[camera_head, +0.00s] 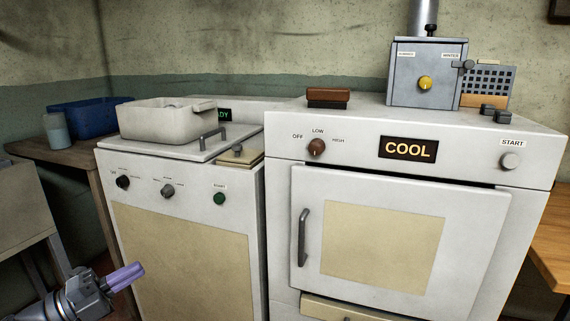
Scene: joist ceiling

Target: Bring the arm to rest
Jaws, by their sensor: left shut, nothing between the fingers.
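My left gripper (124,276) is at the lower left, with its arm coming in from the bottom left corner. Its purple fingers are together and hold nothing. It hangs in front of the lower left part of the left white machine (180,262), apart from the knobs above it. I cannot tell from this view whether it touches the machine's front. My right gripper is not in view.
A white oven (281,235) with a "COOL" display (408,149) and shut door stands at the right. A pale tub (165,122) sits on the left machine. A blue bin (85,118) and grey cup (56,131) stand on a wooden table (66,152).

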